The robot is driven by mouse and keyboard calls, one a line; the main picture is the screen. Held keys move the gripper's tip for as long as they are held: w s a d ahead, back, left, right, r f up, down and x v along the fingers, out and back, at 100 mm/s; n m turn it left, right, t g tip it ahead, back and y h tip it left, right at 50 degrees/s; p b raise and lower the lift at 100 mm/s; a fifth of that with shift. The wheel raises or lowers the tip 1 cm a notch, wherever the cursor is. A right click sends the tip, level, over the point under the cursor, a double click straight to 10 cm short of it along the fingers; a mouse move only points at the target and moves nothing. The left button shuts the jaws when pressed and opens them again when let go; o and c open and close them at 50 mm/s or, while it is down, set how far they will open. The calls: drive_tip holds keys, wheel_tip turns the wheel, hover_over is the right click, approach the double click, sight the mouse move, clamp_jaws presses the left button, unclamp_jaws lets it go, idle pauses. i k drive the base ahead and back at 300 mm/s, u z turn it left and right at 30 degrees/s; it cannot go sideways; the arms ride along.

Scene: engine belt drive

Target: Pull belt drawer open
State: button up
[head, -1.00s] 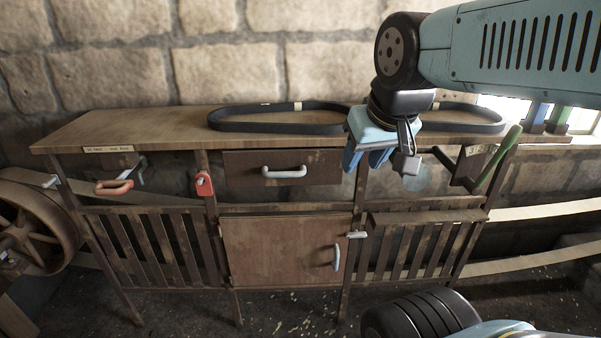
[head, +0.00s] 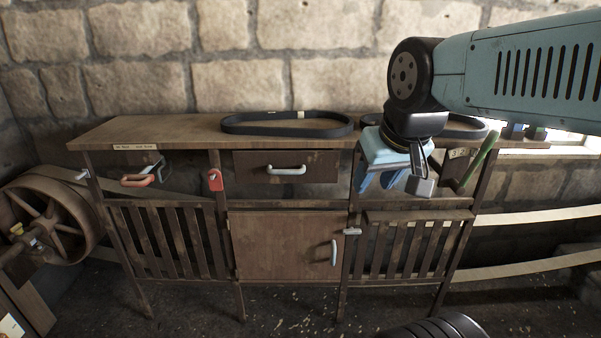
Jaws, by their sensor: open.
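The drawer (head: 310,164) is a dark wooden front with a pale curved handle (head: 286,170), under the middle of the bench top. It looks closed. My gripper (head: 373,181) has blue fingers pointing down and hangs to the right of the drawer, apart from its handle. Its fingers are spread with nothing seen between them. Part of the gripper is hidden by my own wrist.
Black belts (head: 287,124) lie on the bench top (head: 180,130). A cupboard door (head: 275,245) sits below the drawer. A red tag (head: 215,180), a red handle (head: 138,181) and a green lever (head: 480,158) stick out along the front. A large wheel (head: 50,215) stands at left.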

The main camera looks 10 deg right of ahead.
sight(252, 167)
drive_tip(key=u, duration=0.15)
drive_tip(key=i, duration=0.9)
drive_tip(key=z, duration=0.7)
drive_tip(key=k, duration=0.25)
drive_tip(key=u, duration=0.2)
